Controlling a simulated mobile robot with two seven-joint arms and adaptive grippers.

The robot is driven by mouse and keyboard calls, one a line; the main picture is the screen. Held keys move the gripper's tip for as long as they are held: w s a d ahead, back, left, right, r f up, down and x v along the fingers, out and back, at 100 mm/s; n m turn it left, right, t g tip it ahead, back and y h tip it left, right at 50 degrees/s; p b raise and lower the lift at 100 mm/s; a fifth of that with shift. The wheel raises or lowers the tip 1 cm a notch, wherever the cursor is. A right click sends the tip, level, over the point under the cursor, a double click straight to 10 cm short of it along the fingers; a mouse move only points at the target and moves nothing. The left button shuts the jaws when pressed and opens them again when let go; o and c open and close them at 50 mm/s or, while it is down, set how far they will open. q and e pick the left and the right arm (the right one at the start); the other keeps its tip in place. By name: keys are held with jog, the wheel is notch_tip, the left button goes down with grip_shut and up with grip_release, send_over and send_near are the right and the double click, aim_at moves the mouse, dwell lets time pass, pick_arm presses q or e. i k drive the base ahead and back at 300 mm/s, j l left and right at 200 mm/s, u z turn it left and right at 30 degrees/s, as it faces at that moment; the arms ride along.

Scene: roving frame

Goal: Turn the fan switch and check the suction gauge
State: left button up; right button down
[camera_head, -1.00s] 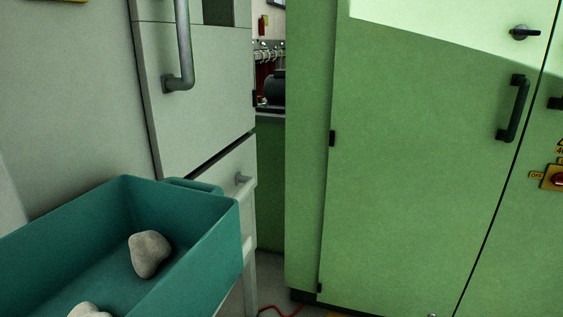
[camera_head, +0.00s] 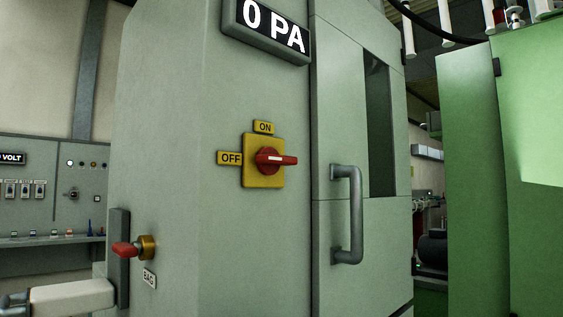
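The fan switch is a red handle (camera_head: 276,159) on a yellow plate (camera_head: 264,178) on the front of a grey-green cabinet (camera_head: 215,70). An ON label (camera_head: 264,127) sits above the plate and an OFF label (camera_head: 230,158) to its left. The red handle lies horizontal, level with OFF, with its long end to the right. The suction gauge (camera_head: 275,28) is a black display higher up, cut by the top edge, and reads 0 PA. Neither of my grippers shows.
A red knob with a brass collar (camera_head: 148,247) and a BAG label (camera_head: 149,279) sits lower left, near a pale bar (camera_head: 72,295). A vertical grey handle (camera_head: 355,215) juts out right of the switch. A green cabinet (camera_head: 470,180) stands at right, a control panel (camera_head: 40,185) far left.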

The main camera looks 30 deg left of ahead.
aim_at(275, 160)
jog(key=l+u, duration=0.15)
jog(key=u, duration=1)
jog(key=l+u, duration=0.95)
jog(key=k+l+u, duration=0.1)
jog(key=l, duration=0.3)
jog(key=k+l+u, duration=0.1)
jog(key=l, duration=0.3)
jog(key=k+l+u, duration=0.15)
jog(key=k+l, duration=0.15)
